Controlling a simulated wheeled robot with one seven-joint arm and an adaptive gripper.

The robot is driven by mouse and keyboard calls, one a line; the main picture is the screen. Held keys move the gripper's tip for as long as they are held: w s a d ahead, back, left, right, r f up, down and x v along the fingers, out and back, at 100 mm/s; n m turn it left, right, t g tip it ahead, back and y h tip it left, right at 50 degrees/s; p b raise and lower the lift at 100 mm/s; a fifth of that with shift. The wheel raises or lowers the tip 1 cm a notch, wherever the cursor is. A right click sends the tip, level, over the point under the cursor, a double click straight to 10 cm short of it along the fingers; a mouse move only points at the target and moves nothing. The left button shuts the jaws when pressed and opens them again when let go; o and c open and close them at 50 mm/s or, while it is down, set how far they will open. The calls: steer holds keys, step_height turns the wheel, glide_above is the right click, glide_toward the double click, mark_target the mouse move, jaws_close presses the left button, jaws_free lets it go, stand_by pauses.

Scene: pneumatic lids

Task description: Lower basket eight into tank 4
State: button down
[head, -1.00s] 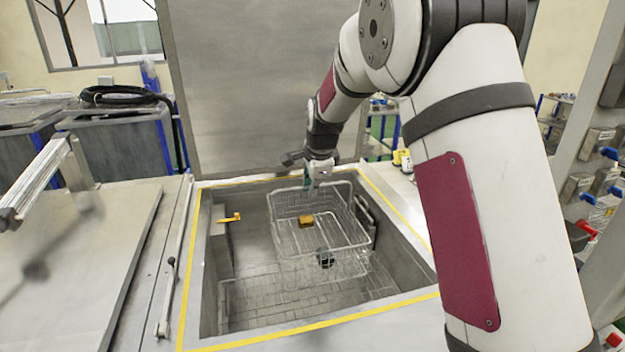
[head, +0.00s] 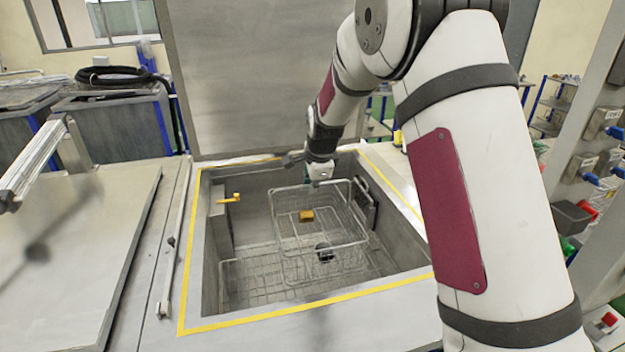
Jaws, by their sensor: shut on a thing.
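A wire basket (head: 297,240) hangs level inside the open mouth of a steel tank (head: 238,267) edged with yellow tape. A small orange-brown block (head: 306,215) shows in the basket. My gripper (head: 318,181) is at the basket's far rim and shut on it; the fingertips are small and partly hidden. The basket's number and the tank's number cannot be read. Below the basket, a wire rack (head: 240,285) lies at the tank's bottom, and a dark round thing (head: 324,252) shows through the mesh.
The tank's raised lid (head: 240,85) stands upright behind the opening. An orange fitting (head: 230,199) sticks out from the left inner wall. A closed flat lid (head: 75,265) lies at left. Valves with blue handles (head: 615,132) are at right. Free room shows left of the basket.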

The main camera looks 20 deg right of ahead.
steer(key=shift+w+f+b, duration=0.1)
steer(key=shift+f+b, duration=1.65)
steer(key=shift+f, duration=7.6)
steer(key=c, duration=1.7)
jaws_free()
steer(key=shift+o, duration=0.2)
steer(key=shift+f, duration=0.15)
steer(key=v, duration=1.2)
step_height(320, 180, up, 12)
steer(key=p, duration=0.5)
glide_above(313, 238)
steer(key=s, duration=0.6)
steer(key=shift+w+a, duration=0.1)
steer(key=shift+w, duration=0.15)
